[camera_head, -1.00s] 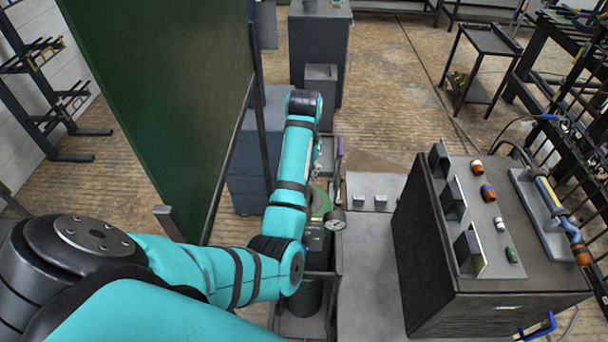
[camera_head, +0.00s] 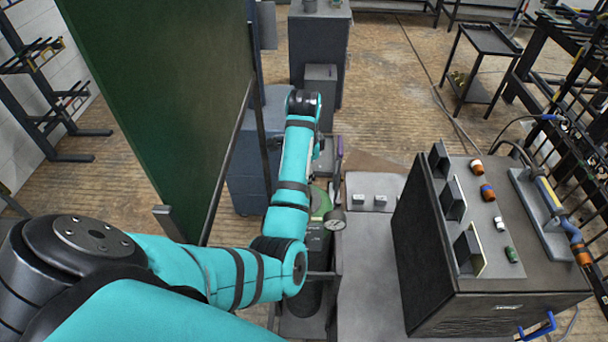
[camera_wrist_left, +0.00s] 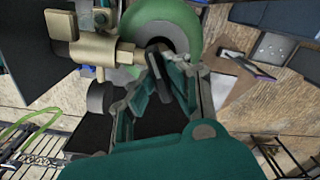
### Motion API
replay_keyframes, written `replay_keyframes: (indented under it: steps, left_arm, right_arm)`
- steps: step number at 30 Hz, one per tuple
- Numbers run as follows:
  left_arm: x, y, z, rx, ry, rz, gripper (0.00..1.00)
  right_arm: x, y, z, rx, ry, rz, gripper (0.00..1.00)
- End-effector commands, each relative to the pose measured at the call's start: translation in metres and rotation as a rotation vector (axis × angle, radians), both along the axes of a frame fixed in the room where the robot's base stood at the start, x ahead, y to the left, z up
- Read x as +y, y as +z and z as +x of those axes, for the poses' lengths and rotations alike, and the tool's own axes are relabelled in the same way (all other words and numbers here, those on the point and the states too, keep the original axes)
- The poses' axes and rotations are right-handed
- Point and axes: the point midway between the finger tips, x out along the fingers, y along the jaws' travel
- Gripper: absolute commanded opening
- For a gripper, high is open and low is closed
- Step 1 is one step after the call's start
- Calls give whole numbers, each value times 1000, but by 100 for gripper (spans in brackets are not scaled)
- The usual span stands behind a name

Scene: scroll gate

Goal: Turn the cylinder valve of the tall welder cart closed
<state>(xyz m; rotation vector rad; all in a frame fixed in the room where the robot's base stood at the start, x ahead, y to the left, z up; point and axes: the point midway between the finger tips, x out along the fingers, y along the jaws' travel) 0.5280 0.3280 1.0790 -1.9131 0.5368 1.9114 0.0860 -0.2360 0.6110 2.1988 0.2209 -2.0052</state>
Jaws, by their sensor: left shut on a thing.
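The green gas cylinder (camera_head: 320,201) stands on the welder cart (camera_head: 372,262), partly hidden behind my left arm, with a round gauge (camera_head: 335,220) beside it. In the left wrist view the cylinder's rounded green top (camera_wrist_left: 193,15) is close, with a brass valve body and fittings (camera_wrist_left: 92,50) across it. My left gripper (camera_wrist_left: 160,64) is shut at the dark end of the valve, on what looks like its handle. The fingers cover much of the handle, so its turned position cannot be told. In the head view my arm hides this gripper. My right gripper is not in view.
A dark green screen (camera_head: 165,90) stands close along the left of my arm. A large dark welder box (camera_head: 480,235) with knobs and switches is at the right. A blue-grey cabinet (camera_head: 255,155) stands beyond the screen's edge.

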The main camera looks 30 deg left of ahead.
Motion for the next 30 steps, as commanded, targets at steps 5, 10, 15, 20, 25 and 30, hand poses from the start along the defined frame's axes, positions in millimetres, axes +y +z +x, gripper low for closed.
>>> replay_keyframes:
  steps: [5,10,15,20,25,30]
  left_arm:
    - [0,-2,-2,8,-106,-1,0]
    - [0,-2,-2,6,-171,-1,0]
    - [0,-2,-1,6,-204,0,0]
    - [0,-2,-1,6,-213,0,0]
    - [0,-2,-1,6,-213,0,0]
    - [0,-2,-1,6,-212,0,19]
  right_arm:
    - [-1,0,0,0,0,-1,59]
    - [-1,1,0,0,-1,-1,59]
    - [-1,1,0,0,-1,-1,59]
    - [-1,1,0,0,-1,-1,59]
    - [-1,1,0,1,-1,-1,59]
    - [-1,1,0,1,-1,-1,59]
